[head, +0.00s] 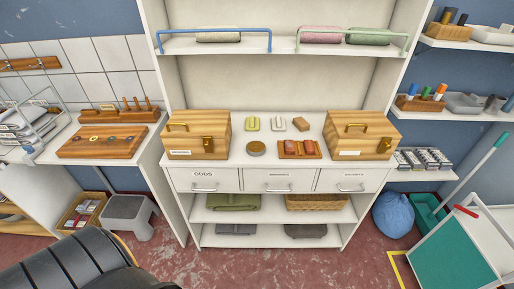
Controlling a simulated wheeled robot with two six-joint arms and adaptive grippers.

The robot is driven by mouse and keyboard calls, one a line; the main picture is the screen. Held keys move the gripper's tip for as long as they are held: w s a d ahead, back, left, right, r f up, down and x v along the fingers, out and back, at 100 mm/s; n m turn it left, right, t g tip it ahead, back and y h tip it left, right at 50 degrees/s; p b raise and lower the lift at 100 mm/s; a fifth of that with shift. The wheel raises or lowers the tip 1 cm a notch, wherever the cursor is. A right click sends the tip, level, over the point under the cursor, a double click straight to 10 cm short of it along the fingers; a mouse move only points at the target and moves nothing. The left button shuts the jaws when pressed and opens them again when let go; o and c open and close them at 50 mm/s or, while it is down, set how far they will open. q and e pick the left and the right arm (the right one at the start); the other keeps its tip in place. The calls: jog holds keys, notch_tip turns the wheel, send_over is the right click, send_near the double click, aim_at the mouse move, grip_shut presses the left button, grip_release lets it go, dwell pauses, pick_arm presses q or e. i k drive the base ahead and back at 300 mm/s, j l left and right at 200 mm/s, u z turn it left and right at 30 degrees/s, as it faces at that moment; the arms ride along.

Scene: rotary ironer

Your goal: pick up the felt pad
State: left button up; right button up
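I cannot tell for sure which thing is the felt pad. On the cabinet counter (240,176) lie a yellow piece (252,124), a white piece (278,124) and a tilted brown block (301,124). In front of them are a round brown disc-like thing (256,148) and a wooden tray (314,155) holding reddish-brown pieces (291,147). Two closed-looking wooden boxes, left (188,146) and right (350,148), stand at either end. Neither gripper is in view.
Three drawers with handles (204,188) are shut below the counter. Open shelves below hold a green folded cloth (233,202), a basket (316,202) and grey folded items (236,229). A grey step stool (130,215) and a teal-panelled cart (450,250) stand on the floor.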

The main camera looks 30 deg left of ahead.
aim_at(278, 123)
jog(key=i+l+u, duration=0.2)
jog(key=i, duration=0.2)
jog(key=i+l+u, duration=0.2)
jog(key=i, duration=0.2)
jog(key=i+l+u, duration=0.15)
jog(key=i, duration=0.25)
